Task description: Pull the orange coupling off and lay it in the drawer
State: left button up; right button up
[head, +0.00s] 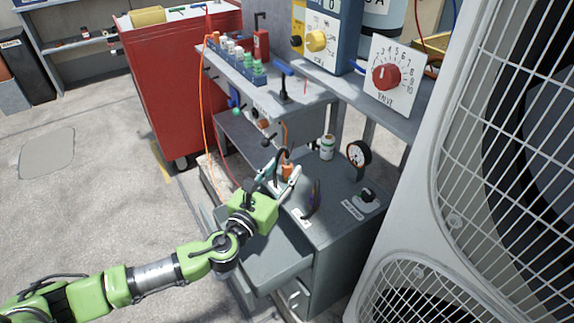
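The orange coupling (287,170) stands small and upright on the grey cabinet top, beside a black hose loop (281,153). My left gripper (281,173) reaches in from the lower left, its fingers spread apart. The coupling shows between or just behind the fingertips; I cannot tell whether they touch it. The coupling's lower part is hidden by the gripper. A grey drawer (278,262) is pulled out from the cabinet, below my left gripper and wrist. My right gripper is not in view.
The cabinet top (335,205) also holds a pressure gauge (359,154), a white-and-green can (327,147), a black knob (367,196) and a dark purple handle (313,198). A white condenser (450,215) stands close on the right. Orange cable (204,110) hangs at the left. Floor at left is clear.

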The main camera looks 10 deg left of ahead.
pick_arm(q)
jog(key=shift+x, duration=1.4)
jog(key=shift+c, duration=0.5)
grip_shut()
